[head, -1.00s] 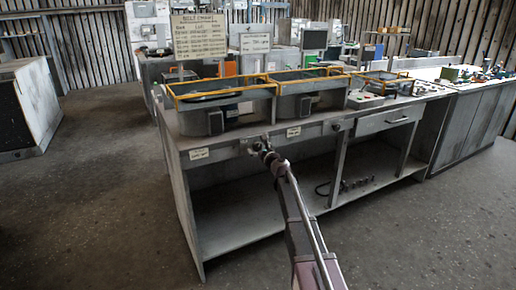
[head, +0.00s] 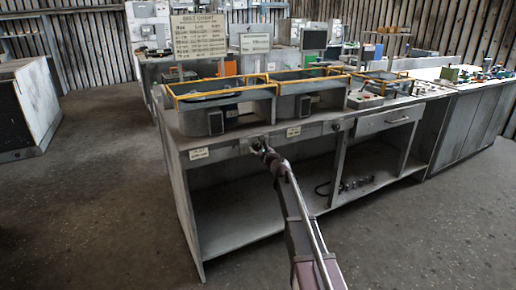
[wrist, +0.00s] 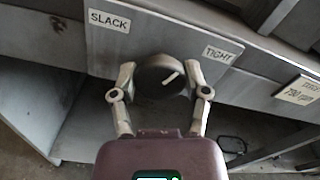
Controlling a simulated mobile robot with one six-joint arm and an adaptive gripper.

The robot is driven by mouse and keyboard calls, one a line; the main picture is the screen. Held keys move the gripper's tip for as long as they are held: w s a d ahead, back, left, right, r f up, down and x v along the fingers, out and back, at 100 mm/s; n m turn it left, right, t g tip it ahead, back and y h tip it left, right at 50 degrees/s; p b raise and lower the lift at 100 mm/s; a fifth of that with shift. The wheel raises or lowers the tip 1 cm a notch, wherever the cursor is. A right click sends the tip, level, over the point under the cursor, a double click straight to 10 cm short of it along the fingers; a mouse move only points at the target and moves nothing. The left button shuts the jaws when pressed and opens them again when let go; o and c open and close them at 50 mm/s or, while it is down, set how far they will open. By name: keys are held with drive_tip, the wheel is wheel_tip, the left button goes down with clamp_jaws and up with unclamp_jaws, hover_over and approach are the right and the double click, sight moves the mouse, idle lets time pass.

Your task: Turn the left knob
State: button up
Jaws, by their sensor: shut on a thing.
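The left knob (wrist: 158,76) is a dark round knob with a white pointer line, on a grey plate (wrist: 115,55) on the bench front. The plate carries a SLACK label (wrist: 109,20) and a TIGHT label (wrist: 222,54). The pointer line slants toward the TIGHT side in the wrist view. My gripper (wrist: 160,80) has one finger on each side of the knob and is shut on it. In the head view my gripper (head: 262,149) is at the bench front, and the arm hides most of the knob there.
The grey bench (head: 195,225) has an open lower shelf and a drawer (head: 388,120) on the right. Another knob (head: 336,126) sits on the bench front to the right. Yellow-railed housings (head: 222,92) stand on top. The floor in front is clear.

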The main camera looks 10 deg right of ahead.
drive_tip(key=shift+w+n, duration=0.1)
drive_tip(key=shift+n, duration=2.1)
drive_tip(key=o, duration=1.2)
drive_tip(key=shift+c, duration=0.2)
drive_tip(key=shift+s, duration=0.2)
drive_tip(key=v, duration=1.1)
drive_tip(key=shift+s, duration=0.3)
drive_tip(key=shift+d, duration=0.15)
